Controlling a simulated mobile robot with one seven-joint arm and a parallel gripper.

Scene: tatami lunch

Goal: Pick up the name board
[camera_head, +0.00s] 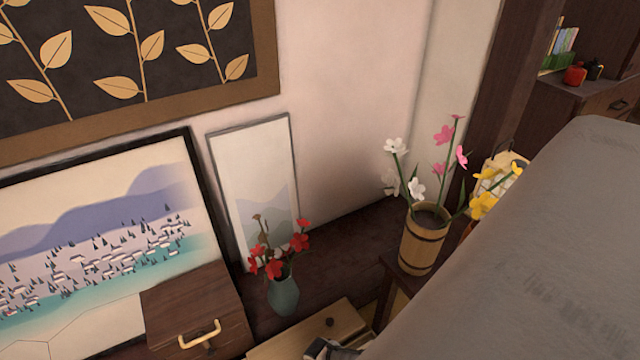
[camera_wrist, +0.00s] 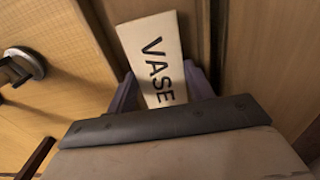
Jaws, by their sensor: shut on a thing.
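The name board (camera_wrist: 152,48) is a pale, flat rectangular plate with the dark word VASE on it. It stands out beyond my gripper in the wrist view, leaning a little to the left. My gripper (camera_wrist: 162,88) has one purple finger on each side of the board's lower part and is shut on it. The board's lower end is hidden behind the dark edge of my gripper. I cannot make out the board in the head view.
Wooden panels surround the gripper, with a round metal fitting (camera_wrist: 22,66) at left. In the head view, a teal vase of red flowers (camera_head: 284,294), a wooden bucket of flowers (camera_head: 423,250) and a dark wooden box with a yellow handle (camera_head: 190,300) stand near framed pictures.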

